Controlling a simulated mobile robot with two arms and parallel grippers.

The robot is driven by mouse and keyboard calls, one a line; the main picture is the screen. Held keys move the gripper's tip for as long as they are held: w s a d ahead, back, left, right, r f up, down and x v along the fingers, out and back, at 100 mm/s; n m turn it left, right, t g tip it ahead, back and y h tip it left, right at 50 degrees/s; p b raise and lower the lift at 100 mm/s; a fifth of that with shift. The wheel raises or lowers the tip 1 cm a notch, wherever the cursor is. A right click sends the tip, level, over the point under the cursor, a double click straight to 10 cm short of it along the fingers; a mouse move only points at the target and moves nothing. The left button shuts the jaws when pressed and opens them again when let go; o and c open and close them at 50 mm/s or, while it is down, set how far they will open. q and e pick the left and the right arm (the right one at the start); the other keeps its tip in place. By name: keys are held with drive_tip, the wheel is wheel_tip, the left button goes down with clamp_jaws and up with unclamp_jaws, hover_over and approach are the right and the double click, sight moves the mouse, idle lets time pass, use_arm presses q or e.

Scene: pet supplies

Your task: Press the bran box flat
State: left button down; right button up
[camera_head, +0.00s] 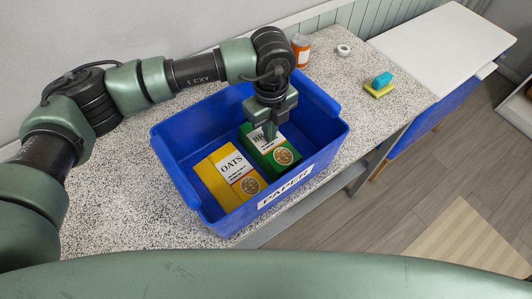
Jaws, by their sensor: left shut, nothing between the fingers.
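The green bran box (283,155) lies in the right part of a blue bin (186,188) labelled "PAPER". Its label is partly hidden by my left gripper. A yellow oats box (223,192) lies beside it on the left in the same bin. My left gripper (270,136) is shut and points down at the upper part of the bran box. I cannot tell whether its fingertips touch the box. My right gripper is not in view.
The bin stands on a speckled counter (120,200). An orange can (301,51), a white ring-shaped item (343,50) and a yellow sponge with a teal item (380,84) stand behind it. A white-topped surface (440,45) is at the right.

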sight(280, 135)
use_arm(q)
drive_tip(key=shift+f+b, duration=0.5)
drive_tip(key=shift+f, duration=0.15)
drive_tip(key=shift+r, duration=0.1)
drive_tip(key=shift+w+d+f+b, duration=0.1)
drive_tip(key=shift+d+f+b, duration=0.1)
drive_tip(key=shift+f+b, duration=0.25)
drive_tip(key=shift+w+d+f+b, duration=0.1)
drive_tip(key=shift+d+f+b, duration=0.15)
drive_tip(key=shift+f, duration=0.2)
drive_tip(key=shift+w+f+b, duration=0.2)
drive_tip(key=shift+b, duration=0.25)
drive_tip(key=shift+w+d+f+b, duration=0.25)
drive_tip(key=shift+d+f+b, duration=0.15)
drive_tip(key=shift+b, duration=0.2)
drive_tip(key=shift+w+d+f+b, duration=0.3)
drive_tip(key=shift+d+f+b, duration=0.1)
drive_tip(key=shift+f+b, duration=0.4)
drive_tip(key=shift+d+f+b, duration=0.1)
drive_tip(key=shift+f+b, duration=0.1)
drive_tip(key=shift+b, duration=0.2)
drive_tip(key=shift+r, duration=0.2)
